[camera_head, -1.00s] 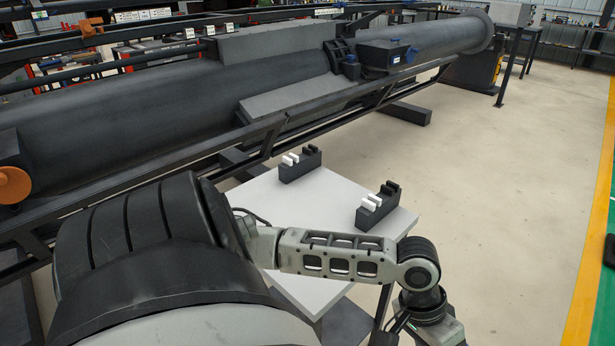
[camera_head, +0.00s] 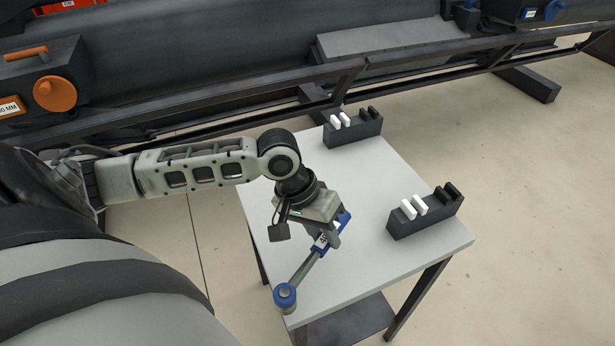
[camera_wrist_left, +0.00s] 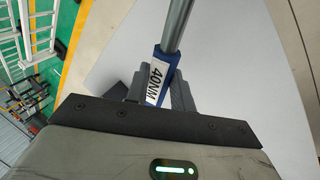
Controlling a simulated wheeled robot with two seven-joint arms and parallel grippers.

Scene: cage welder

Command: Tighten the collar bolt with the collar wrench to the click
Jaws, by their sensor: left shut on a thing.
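My left gripper (camera_head: 328,236) is over the front left part of the small white table and is shut on the collar wrench. The wrench has a grey shaft (camera_head: 304,270), a round blue head (camera_head: 285,296) at the table's front left corner, and a blue grip. In the left wrist view, its blue grip carries a white label reading 40NM (camera_wrist_left: 155,82), and the shaft (camera_wrist_left: 176,25) runs up out of the picture. I cannot tell whether the wrench clears the tabletop. I cannot make out the collar bolt. My right gripper is not in view.
Two dark holders with white and black blocks stand on the white table (camera_head: 285,225), one at the back (camera_head: 352,132), one at the right (camera_head: 425,217). A dark frame rail (camera_head: 230,103) and large pipe run behind. An orange knob (camera_head: 55,94) is at left. Floor at right is clear.

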